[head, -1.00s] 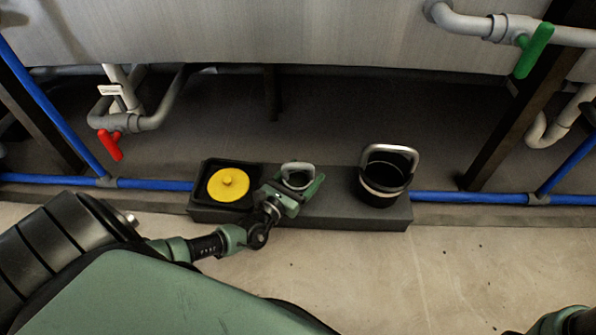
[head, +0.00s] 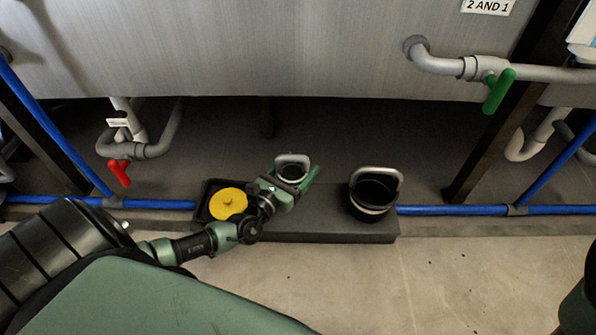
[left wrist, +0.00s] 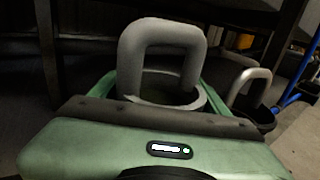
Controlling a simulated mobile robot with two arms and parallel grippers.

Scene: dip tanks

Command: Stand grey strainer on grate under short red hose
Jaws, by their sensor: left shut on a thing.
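The grey strainer (head: 293,160) is a small round cup with a thick squared loop handle. My left gripper (head: 291,184) is shut on it and holds it upright, seemingly just above the dark block. The left wrist view shows the strainer's handle (left wrist: 160,48) and rim close up between the green fingers; its lower part is hidden by the gripper. No grate and no red hose can be made out in these views. My right gripper is not in view.
The dark block (head: 330,230) bears a black tray (head: 203,208) with a yellow round lid (head: 228,203) and a black bucket (head: 373,192) with a silver handle. Behind run blue pipes (head: 450,210), a red-handled valve (head: 119,172) and a green-handled valve (head: 498,92). The floor in front is clear.

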